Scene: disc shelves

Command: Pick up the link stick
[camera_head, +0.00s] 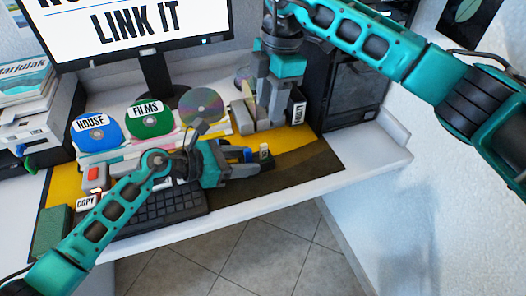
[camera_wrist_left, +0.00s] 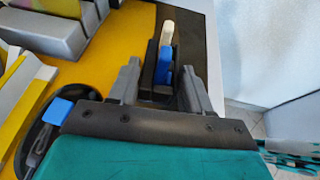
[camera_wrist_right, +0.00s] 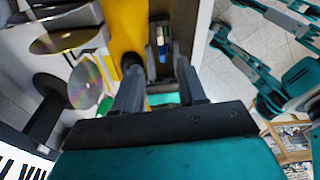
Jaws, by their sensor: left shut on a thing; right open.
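The link stick is a small blue stick with a pale cream end. In the left wrist view the link stick (camera_wrist_left: 166,58) lies between the fingers. My left gripper (camera_head: 245,163) is low over the front right of the desk and shut on the link stick. In the left wrist view my left gripper (camera_wrist_left: 160,85) has its fingers close on both sides of it. My right gripper (camera_head: 268,118) points down above the back right of the desk, open and empty. In the right wrist view my right gripper (camera_wrist_right: 162,82) has its fingers apart, with the stick farther off between them.
Discs labelled House (camera_head: 97,137) and Films (camera_head: 150,122) and an unlabelled silver disc (camera_head: 203,108) stand behind my left arm. A keyboard (camera_head: 160,207) lies below it. A monitor (camera_head: 130,30) and a dark computer case (camera_head: 345,85) stand behind. The mat's right end is clear.

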